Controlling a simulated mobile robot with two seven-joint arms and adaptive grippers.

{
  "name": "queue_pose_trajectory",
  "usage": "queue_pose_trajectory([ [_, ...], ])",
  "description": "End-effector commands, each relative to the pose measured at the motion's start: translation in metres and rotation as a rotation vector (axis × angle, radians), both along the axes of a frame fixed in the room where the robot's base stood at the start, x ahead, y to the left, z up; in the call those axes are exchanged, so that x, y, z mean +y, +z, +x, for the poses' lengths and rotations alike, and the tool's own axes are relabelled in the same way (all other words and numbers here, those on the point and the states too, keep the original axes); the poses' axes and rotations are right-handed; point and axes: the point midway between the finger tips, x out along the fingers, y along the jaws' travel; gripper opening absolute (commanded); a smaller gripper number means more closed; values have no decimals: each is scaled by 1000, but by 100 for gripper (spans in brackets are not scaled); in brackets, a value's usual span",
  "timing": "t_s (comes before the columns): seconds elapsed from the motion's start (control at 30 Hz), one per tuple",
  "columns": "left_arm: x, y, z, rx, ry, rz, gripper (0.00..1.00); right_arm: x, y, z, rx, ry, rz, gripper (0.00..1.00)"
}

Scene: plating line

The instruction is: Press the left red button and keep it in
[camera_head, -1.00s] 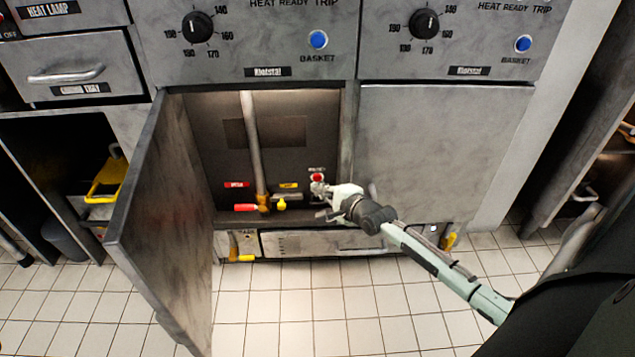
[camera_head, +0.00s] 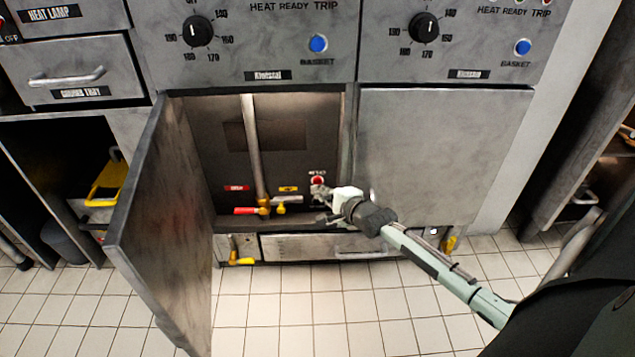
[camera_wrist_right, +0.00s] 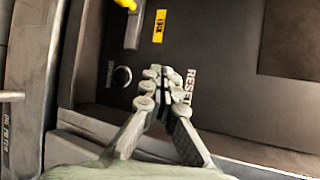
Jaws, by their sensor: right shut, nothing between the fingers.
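A red button (camera_head: 317,180) sits on the back wall of the open lower-left cabinet, under a small label. My right gripper (camera_head: 318,191) is shut and empty, with its fingertips right at the button's lower edge. In the right wrist view the closed fingertips (camera_wrist_right: 160,88) are in front of the panel beside a "RESET" label (camera_wrist_right: 193,86). No red shows there, so the fingers hide the button. I cannot tell whether they touch it or how far in it is. My left gripper is not in view.
The cabinet door (camera_head: 165,230) hangs open on the left. Inside, a vertical pipe (camera_head: 252,150), a red-handled valve (camera_head: 246,211) and a yellow-handled valve (camera_head: 281,207) stand left of the button. A closed cabinet door (camera_head: 440,150) is on the right. Blue buttons (camera_head: 318,43) are above.

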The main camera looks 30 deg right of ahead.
Motion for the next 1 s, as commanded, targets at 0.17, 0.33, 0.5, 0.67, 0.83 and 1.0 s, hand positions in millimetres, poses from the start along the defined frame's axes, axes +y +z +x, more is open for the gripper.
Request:
queue_pose_trajectory([
  [0.17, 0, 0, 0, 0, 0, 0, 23, 0, 0, 0, 0, 0, 0, 0],
  [0.33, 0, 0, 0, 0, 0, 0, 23, 0, 0, 0, 0, 0, 0, 0],
  [0.5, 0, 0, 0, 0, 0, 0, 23, -1, 0, 2, 0, 0, 0, 0],
  [0.67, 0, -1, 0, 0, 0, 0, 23, -4, 0, 6, 0, 0, 0, 0],
  [0.83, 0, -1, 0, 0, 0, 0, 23, -4, 0, 7, 0, 0, 0, 0],
  [1.0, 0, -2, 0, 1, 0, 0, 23, -4, 0, 7, 0, 0, 0, 0],
])
